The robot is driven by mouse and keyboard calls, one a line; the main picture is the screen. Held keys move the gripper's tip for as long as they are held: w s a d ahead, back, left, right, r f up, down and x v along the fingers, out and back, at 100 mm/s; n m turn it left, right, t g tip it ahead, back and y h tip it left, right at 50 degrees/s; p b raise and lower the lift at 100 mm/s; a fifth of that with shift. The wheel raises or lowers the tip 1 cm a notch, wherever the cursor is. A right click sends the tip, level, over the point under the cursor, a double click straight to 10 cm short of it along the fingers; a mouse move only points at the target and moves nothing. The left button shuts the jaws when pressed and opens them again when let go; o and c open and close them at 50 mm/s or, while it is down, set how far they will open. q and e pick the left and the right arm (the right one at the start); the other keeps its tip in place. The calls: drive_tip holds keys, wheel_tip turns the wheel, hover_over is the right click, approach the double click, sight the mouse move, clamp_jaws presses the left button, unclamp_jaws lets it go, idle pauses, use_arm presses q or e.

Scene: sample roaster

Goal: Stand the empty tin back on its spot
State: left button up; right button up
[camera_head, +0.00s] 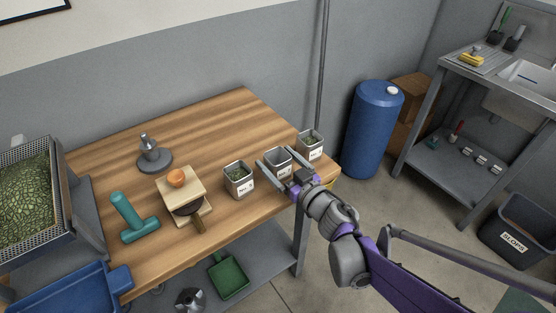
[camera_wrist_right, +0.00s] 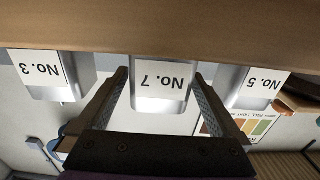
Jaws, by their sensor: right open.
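The empty tin (camera_head: 277,155), grey and square with a bare inside, stands upright on the wooden table near its right end. It is the middle one of a row of three tins. In the right wrist view, which is upside down, its label reads No. 7 (camera_wrist_right: 161,75). My right gripper (camera_head: 280,164) is open, with one finger on each side of this tin; I cannot tell whether they touch it. The gripper partly hides the tin's front in the head view. My left gripper is not in view.
Tin No. 5 (camera_head: 239,180) and tin No. 3 (camera_head: 311,145) stand close on either side, holding green beans. A scale-like wooden stand (camera_head: 183,187), a teal tool (camera_head: 132,221) and a grey tamper-like object (camera_head: 153,158) lie further left. The back of the table is clear.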

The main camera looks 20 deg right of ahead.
drive_tip(key=shift+r, duration=0.3)
drive_tip(key=p+v, duration=0.2)
drive_tip(key=v, duration=1)
drive_tip(key=s+d+f+m+g+h, duration=0.4)
drive_tip(key=d+m+h, duration=0.25)
drive_tip(key=h, duration=0.35)
drive_tip(key=s+a+f+n+g+y, duration=0.1)
drive_tip(key=s+a+f+g+y, duration=0.1)
drive_tip(key=s+a+f+g, duration=0.2)
drive_tip(key=s+a+f+n+g+y, duration=0.1)
drive_tip(key=s+a+f+g, duration=0.2)
drive_tip(key=s, duration=0.6)
wheel_tip(320, 180, down, 2)
drive_tip(key=shift+s+a+f+g+y, duration=0.15)
drive_tip(key=shift+s+a+g+y, duration=0.25)
drive_tip(key=shift+g, duration=0.3)
drive_tip(key=shift+w+n, duration=0.1)
drive_tip(key=shift+n, duration=0.15)
